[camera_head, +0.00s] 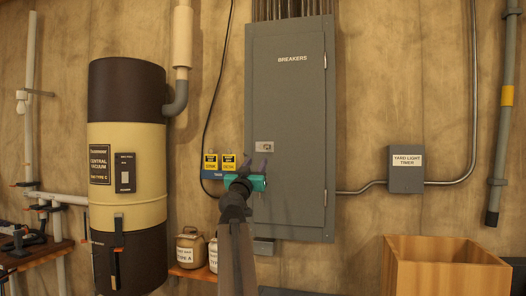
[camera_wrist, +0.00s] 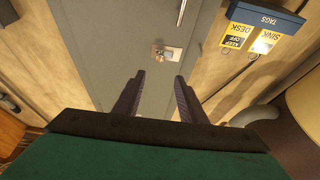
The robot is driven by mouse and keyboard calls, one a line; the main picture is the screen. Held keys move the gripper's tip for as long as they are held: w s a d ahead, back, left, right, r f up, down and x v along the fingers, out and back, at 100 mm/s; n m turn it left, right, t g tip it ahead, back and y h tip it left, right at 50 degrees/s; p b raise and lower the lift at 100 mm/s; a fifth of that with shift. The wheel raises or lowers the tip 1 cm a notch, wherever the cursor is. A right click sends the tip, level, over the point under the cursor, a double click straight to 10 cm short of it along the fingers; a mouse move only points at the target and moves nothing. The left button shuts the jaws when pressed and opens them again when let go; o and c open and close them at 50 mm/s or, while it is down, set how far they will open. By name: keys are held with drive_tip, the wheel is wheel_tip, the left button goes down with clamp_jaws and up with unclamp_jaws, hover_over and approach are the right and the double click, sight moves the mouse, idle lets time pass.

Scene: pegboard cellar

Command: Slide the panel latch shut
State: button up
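The grey breaker panel (camera_head: 290,85), labelled "BREAKERS", hangs on the wall with its door looking closed. The latch (camera_head: 264,147) is a small pale metal plate with a small knob, near the door's left edge. It also shows in the wrist view (camera_wrist: 172,53), ahead of the fingertips. My gripper (camera_head: 257,166) is in front of the panel just below the latch in the head view. In the wrist view my gripper (camera_wrist: 158,80) has its two dark fingers apart with nothing between them. The fingers look clear of the latch. Its exact slide position is too small to tell.
Yellow tags hang on a blue tag rack (camera_wrist: 266,16) left of the panel in the head view. A central vacuum (camera_head: 127,160) stands farther left. A timer box (camera_head: 406,178) is at right, above a wooden crate (camera_head: 440,250). The wall around the latch front is clear.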

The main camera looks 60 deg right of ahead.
sight(266, 147)
drive_tip(key=shift+p+x, duration=1.85)
drive_tip(key=shift+x, duration=5)
clamp_jaws()
